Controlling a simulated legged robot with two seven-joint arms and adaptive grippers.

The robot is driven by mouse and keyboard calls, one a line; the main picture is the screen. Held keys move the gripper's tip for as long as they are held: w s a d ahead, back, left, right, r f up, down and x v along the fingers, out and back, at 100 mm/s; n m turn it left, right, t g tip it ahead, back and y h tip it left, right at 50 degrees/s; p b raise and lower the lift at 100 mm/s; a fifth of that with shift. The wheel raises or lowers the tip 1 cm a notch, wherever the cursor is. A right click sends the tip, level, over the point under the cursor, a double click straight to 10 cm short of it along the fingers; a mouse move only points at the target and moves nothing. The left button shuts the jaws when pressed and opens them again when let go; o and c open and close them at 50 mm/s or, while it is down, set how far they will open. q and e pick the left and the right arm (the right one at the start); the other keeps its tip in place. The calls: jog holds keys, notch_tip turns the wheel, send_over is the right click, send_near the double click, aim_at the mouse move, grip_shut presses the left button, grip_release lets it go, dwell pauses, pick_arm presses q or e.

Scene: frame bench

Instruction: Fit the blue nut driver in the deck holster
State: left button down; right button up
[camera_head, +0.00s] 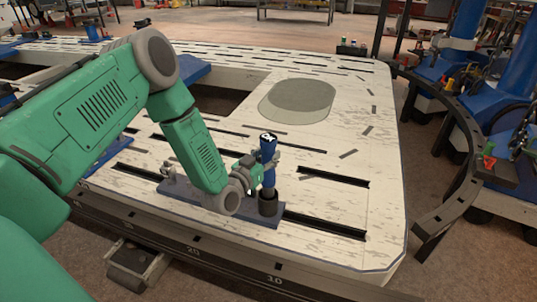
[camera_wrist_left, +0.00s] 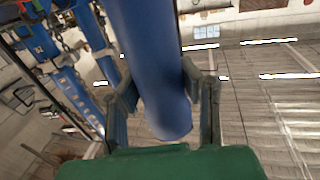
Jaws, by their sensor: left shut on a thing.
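The blue nut driver (camera_head: 268,149) stands about upright, its black-and-white marked end at the top. My left gripper (camera_head: 259,168) is shut on it from the left side. In the left wrist view the blue handle (camera_wrist_left: 148,50) runs between the two fingers of the left gripper (camera_wrist_left: 160,105). Below the driver is the dark round cup of the deck holster (camera_head: 268,204), on a blue-grey plate on the deck. The driver's lower end is in line with the cup and meets its mouth in the picture; I cannot tell how deep it sits. My right gripper is out of view.
The pale, scuffed deck (camera_head: 340,140) has dark slots and a grey oval patch (camera_head: 298,100). A dark slot rail (camera_head: 325,224) lies right of the holster. A dark curved rail (camera_head: 455,190) and blue machinery stand at the right. The deck right of the holster is mostly clear.

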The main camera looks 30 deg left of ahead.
aim_at(268, 175)
pick_arm(q)
jog(key=shift+f+b, duration=2.9)
jog(key=shift+f, duration=1)
jog(key=c, duration=1)
grip_release()
jog(key=shift+f, duration=0.15)
jog(key=s, duration=1.2)
